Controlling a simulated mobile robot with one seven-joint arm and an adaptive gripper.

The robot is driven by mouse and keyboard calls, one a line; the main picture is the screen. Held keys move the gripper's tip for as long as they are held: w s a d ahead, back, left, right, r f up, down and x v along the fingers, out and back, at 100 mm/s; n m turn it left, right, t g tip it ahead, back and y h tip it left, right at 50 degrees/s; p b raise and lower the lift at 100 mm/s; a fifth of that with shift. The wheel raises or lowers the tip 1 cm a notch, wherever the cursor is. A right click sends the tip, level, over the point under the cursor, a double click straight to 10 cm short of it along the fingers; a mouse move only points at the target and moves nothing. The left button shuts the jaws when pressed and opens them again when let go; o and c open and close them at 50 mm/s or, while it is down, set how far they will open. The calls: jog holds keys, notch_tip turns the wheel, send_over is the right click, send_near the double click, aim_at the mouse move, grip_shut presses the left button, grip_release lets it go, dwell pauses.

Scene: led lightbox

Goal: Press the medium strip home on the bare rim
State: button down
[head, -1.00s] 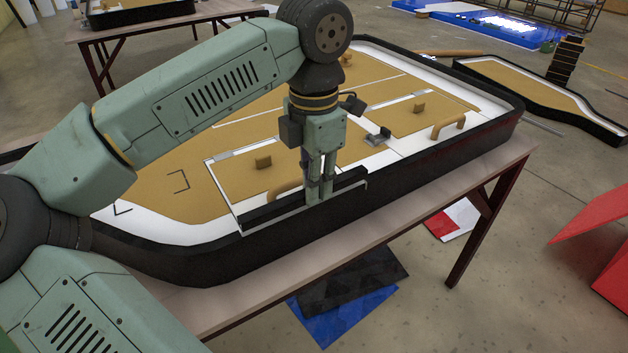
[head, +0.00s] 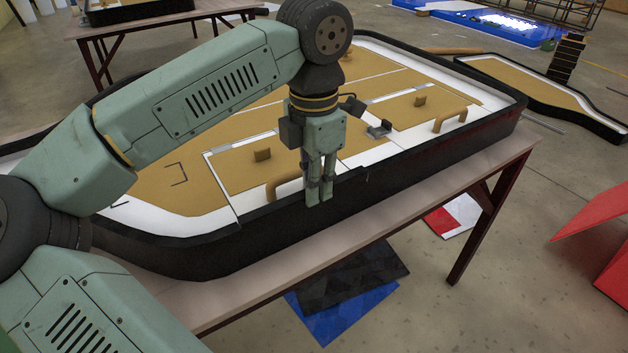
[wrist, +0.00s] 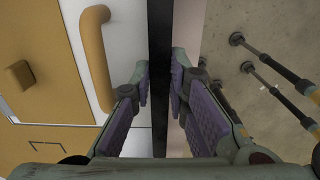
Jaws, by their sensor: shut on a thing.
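The medium strip (head: 347,181) is a dark, narrow length lying along the near rim of the lightbox (head: 190,258). Its top looks about level with the black rim on both sides, and a small notch shows at its right end. My gripper (head: 318,198) points down at the near wall, shut on the strip. In the wrist view the strip (wrist: 160,40) runs as a dark band between the two fingers (wrist: 160,88), one on each side. The fingers and arm hide part of it, and I cannot tell whether it is fully seated.
A tan curved handle (wrist: 96,60) stands just inside the rim, close to the left finger. A small grey clip (head: 379,130) and another handle (head: 449,120) are further right on the panel. The table edge (head: 420,200) outside the wall is clear.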

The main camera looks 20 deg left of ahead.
jog(key=shift+f, duration=0.4)
jog(key=c, duration=1.5)
grip_release()
jog(key=shift+o, duration=0.2)
jog(key=shift+r+p, duration=2.5)
jog(key=shift+r, duration=1.55)
jog(key=shift+s+f, duration=0.1)
